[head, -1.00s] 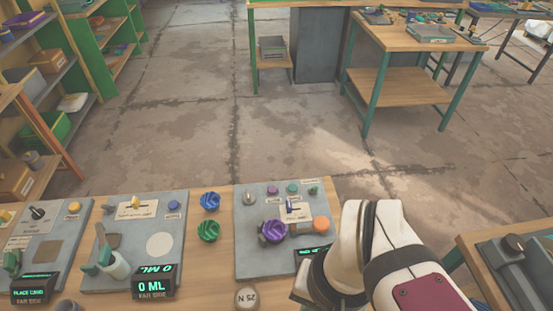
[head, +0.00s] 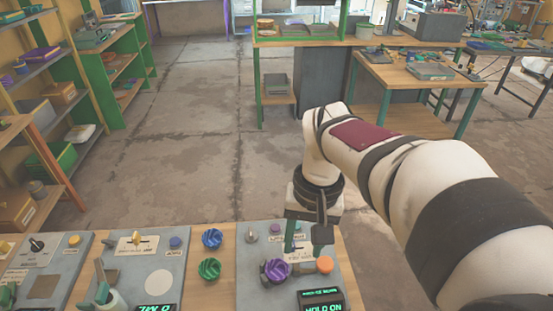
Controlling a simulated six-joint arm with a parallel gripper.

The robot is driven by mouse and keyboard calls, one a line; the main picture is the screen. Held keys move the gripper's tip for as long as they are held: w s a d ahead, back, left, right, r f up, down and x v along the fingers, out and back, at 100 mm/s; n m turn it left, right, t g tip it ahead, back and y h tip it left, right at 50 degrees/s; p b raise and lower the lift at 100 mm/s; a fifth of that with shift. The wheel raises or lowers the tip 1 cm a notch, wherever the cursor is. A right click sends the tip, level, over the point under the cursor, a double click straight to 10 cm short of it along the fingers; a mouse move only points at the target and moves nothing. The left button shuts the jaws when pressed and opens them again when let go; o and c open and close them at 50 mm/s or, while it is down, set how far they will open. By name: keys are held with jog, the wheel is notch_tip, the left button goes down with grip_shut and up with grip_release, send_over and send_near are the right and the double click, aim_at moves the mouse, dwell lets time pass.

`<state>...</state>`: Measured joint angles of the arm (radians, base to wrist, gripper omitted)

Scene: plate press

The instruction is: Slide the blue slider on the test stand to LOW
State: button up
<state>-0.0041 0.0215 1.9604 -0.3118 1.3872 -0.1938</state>
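The test stand is a grey panel (head: 251,292) at the bottom centre of the head view. It carries a purple knob (head: 275,271), an orange button (head: 325,264), a small grey knob (head: 251,232) and a dark display (head: 321,301) with green text ending in "HOLD ON". My gripper (head: 306,243) points down over the panel's upper part, its two green fingers apart. A pale label plate (head: 300,255) shows partly behind the fingers. The blue slider cannot be made out; the fingers cover its area. Whether they touch it, I cannot tell.
A green knob (head: 209,269) and a blue knob (head: 212,239) stand on the wooden bench left of the stand. Open floor lies beyond the bench.

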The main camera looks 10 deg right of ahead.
jog(key=w+d+f+n, duration=0.1)
jog(key=w+f+n, duration=0.35)
jog(key=w, duration=1.05)
jog(key=shift+m+h, duration=0.4)
jog(key=shift+m, duration=0.55)
notch_tip(320, 180, down, 17)
jog(key=shift+r, duration=0.1)
grip_shut()
jog(key=shift+d, duration=0.1)
